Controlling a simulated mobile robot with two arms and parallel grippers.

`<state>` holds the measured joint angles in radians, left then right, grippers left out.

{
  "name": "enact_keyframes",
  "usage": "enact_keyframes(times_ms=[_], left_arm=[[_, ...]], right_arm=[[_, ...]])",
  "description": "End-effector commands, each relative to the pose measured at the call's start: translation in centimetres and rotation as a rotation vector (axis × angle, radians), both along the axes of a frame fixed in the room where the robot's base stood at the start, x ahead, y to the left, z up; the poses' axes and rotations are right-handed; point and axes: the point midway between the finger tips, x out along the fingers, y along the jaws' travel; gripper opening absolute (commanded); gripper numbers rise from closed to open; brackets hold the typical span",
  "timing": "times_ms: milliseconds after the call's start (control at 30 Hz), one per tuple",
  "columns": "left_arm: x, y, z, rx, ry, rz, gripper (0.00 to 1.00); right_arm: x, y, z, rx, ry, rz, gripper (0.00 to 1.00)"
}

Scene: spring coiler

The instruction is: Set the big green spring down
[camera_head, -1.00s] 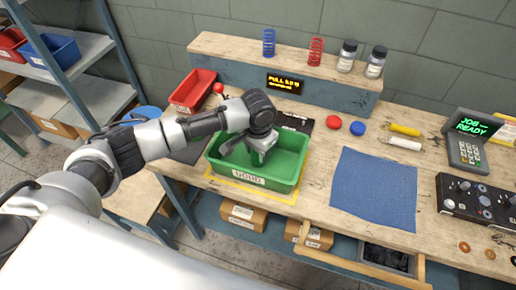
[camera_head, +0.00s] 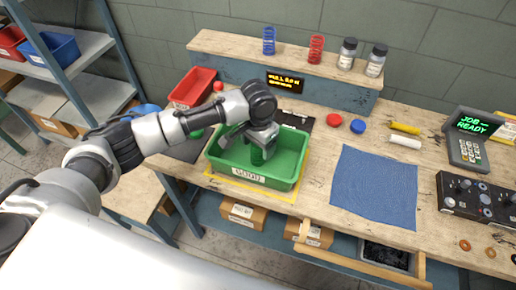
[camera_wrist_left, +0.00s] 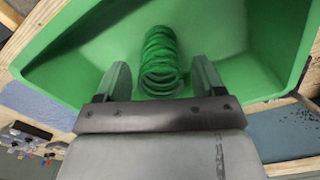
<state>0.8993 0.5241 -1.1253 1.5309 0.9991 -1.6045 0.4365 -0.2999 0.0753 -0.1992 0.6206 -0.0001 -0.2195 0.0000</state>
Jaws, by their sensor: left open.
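The big green spring (camera_wrist_left: 160,62) is inside the green bin (camera_wrist_left: 75,75) in the left wrist view, between my left gripper's two fingers, with a gap on each side. My left gripper (camera_wrist_left: 160,80) is open around it. In the head view my left gripper (camera_head: 262,143) points down into the green bin (camera_head: 248,177), which is labelled GOOD. The spring (camera_head: 257,156) shows there only as a small green patch below the gripper. My right gripper is not in view.
A red bin (camera_head: 193,88) stands behind my left arm. A blue spring (camera_head: 269,41) and a red spring (camera_head: 316,49) stand on the back shelf beside two jars. A blue cloth (camera_head: 375,188) lies right of the green bin. A control box (camera_head: 478,199) is at far right.

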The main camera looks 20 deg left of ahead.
Motion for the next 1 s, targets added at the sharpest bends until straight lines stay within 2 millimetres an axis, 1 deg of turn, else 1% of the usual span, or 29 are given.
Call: enact_keyframes(times_ms=[100, 300, 400, 500, 667, 1000], left_arm=[[0.1, 0.0, 2.6, -0.002, -0.006, 0.000, 0.69], [0.1, 0.0, 6.8, -0.001, -0.004, 0.000, 0.69], [0.1, 0.0, 8.3, 0.000, -0.003, 0.001, 0.69], [0.0, 0.0, 9.4, -0.001, -0.002, 0.000, 0.69], [0.0, 0.0, 10.0, 0.000, -0.001, 0.001, 0.69], [0.0, 0.0, 10.0, 0.000, 0.000, 0.001, 0.69]], right_arm=[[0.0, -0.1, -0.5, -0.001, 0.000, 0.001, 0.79], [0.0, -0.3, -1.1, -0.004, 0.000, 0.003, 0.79], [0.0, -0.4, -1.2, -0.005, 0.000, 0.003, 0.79], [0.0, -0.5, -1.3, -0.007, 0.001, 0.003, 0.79], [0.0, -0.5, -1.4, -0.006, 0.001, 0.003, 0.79], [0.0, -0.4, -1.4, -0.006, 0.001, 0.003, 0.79]])
